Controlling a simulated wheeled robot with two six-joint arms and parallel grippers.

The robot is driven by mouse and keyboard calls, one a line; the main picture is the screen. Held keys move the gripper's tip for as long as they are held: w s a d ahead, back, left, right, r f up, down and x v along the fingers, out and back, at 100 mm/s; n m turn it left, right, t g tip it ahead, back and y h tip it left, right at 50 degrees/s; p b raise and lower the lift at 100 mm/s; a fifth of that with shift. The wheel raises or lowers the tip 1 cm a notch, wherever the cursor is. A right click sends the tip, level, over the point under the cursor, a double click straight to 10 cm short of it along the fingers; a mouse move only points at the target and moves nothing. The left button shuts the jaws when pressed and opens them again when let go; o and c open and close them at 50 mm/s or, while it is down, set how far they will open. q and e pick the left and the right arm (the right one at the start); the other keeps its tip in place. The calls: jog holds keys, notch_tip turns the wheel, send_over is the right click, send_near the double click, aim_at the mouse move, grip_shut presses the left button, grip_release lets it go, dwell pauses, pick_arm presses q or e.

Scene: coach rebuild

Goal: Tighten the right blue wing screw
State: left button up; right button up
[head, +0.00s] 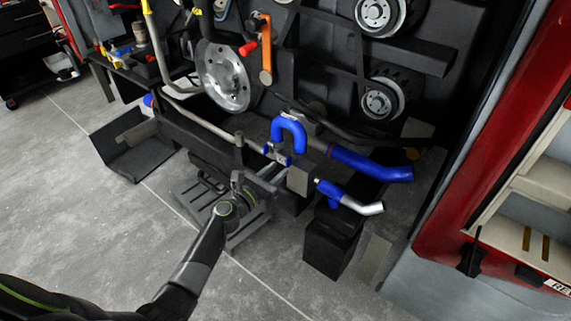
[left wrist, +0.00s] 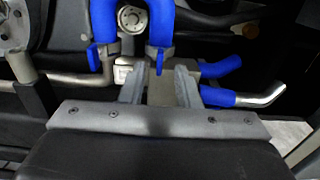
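A blue U-shaped hose (head: 290,128) rises from a grey fitting on the machine; it also shows in the left wrist view (left wrist: 161,22). The right blue wing screw (left wrist: 159,62) is below the hose's right leg, and in the head view it is a small blue piece (head: 287,161). A left blue wing screw (left wrist: 97,55) is below the left leg. My left gripper (head: 271,173) is in front of the right wing screw. In the left wrist view its fingers (left wrist: 160,75) are apart, with the screw showing between the tips; contact cannot be told. My right gripper is not in view.
A blue hose (head: 370,165) and a blue-and-silver pipe (head: 350,198) lie to the right. A black box (head: 330,245) stands below them. A grey slatted step (head: 235,215) is under my left gripper. A red cabinet (head: 480,130) is at the right. Open floor is at left.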

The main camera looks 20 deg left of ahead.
aim_at(287, 162)
pick_arm(q)
jog(key=x, duration=0.4)
jog(key=shift+w+d+b, duration=0.15)
jog(key=shift+w+b, duration=0.2)
jog(key=shift+b, duration=0.05)
grip_shut()
